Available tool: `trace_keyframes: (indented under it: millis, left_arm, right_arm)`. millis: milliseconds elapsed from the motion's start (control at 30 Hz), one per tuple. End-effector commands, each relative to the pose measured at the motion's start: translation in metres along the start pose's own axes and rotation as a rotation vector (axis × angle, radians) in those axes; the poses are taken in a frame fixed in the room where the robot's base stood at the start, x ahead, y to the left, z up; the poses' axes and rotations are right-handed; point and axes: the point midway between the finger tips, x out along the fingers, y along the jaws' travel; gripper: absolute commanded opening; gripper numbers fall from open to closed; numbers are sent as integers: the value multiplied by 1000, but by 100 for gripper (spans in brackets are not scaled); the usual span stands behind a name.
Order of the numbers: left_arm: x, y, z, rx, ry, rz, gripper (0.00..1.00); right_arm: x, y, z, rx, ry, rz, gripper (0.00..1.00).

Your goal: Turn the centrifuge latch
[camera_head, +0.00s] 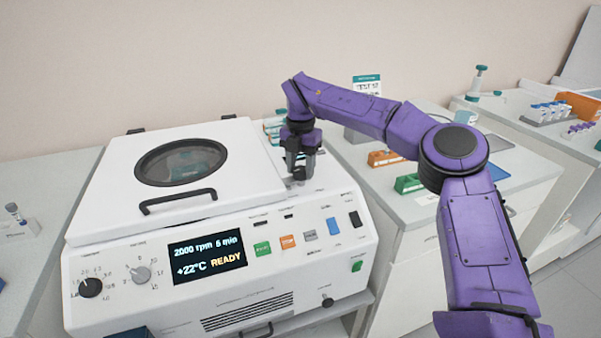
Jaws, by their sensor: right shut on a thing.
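The white centrifuge (90,258) stands in the middle left. Its lid (110,190) is down and has a round dark window and a black bar handle (178,201) at its front. My right gripper (299,173) points down at the right side of the lid, on the machine's top. It is shut on the centrifuge latch, which is mostly hidden by the fingers, so I cannot tell how far it is turned. My left gripper is not in view.
The front panel has a display (207,255) reading 2000 rpm, 5 min, +22°C, READY, with two knobs and several buttons. Green and orange racks (385,158) stand on the bench to the right. A side bench (525,120) holds tube racks.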

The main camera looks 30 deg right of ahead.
Motion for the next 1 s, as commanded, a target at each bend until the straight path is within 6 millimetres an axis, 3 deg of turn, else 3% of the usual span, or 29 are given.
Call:
trace_keyframes:
  millis: [233, 800, 833, 867, 900, 1000]
  left_arm:
    - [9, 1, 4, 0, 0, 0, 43]
    - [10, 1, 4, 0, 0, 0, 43]
    - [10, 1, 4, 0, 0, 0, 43]
    - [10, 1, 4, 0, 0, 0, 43]
    - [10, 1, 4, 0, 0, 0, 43]
    - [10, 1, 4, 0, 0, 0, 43]
  right_arm:
    - [-1, 0, 1, 84, -4, 3, 15]
    - [-2, 0, 1, 111, -3, 4, 15]
    - [-2, 0, 1, 111, -3, 4, 55]
    - [-2, 0, 1, 111, -3, 3, 65]
    - [-2, 0, 1, 111, -3, 3, 71]
    - [-1, 0, 1, 110, -2, 2, 71]
